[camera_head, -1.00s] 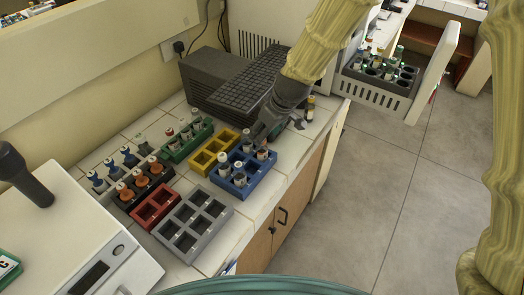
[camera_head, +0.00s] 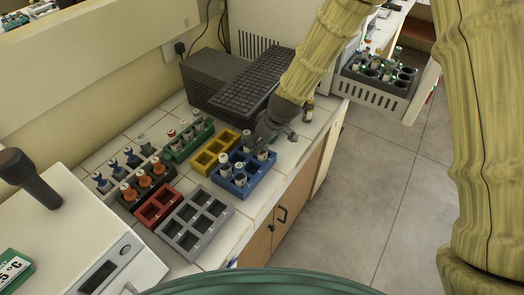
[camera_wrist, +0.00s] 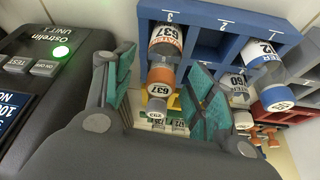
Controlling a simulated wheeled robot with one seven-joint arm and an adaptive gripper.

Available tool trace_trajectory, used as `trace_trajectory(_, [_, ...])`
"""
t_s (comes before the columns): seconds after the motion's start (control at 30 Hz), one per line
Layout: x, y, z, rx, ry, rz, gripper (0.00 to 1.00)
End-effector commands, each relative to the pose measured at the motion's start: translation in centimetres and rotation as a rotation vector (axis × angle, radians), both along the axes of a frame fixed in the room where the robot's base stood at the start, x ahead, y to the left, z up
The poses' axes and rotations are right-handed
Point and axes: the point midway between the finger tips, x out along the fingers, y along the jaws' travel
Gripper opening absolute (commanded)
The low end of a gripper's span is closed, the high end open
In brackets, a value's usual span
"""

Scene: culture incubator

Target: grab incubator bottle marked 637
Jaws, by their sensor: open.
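The bottle marked 637 (camera_wrist: 165,50) has a white label with an orange band and stands in the blue rack (camera_wrist: 213,42) in the wrist view. Its orange-ringed cap, also marked 637, points toward my gripper (camera_wrist: 162,92). My gripper is open, with one teal-padded finger on each side of this cap; contact cannot be told. In the head view my gripper (camera_head: 265,132) is low over the far end of the blue rack (camera_head: 238,190), and I cannot single out the 637 bottle there.
A blue-banded bottle marked 12 (camera_wrist: 266,62) and one marked 760 (camera_wrist: 238,92) sit to the right in the blue rack. A dark device with a green light (camera_wrist: 61,50) is close on the left. Yellow (camera_head: 208,158), red (camera_head: 152,213) and grey (camera_head: 180,238) racks stand nearby.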

Motion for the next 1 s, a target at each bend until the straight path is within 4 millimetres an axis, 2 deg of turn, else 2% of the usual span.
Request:
trace_trajectory(0.33, [0.07, 0.11, -0.34, 0.000, 0.000, -0.001, 0.56])
trace_trajectory(0.6, [0.05, 0.11, -0.33, 0.001, 0.001, -0.001, 0.06])
trace_trajectory(0.67, [0.06, 0.11, -0.32, 0.000, 0.000, -0.001, 0.00])
trace_trajectory(1.0, [0.10, 0.12, 0.11, 0.000, -0.001, 0.001, 0.00])
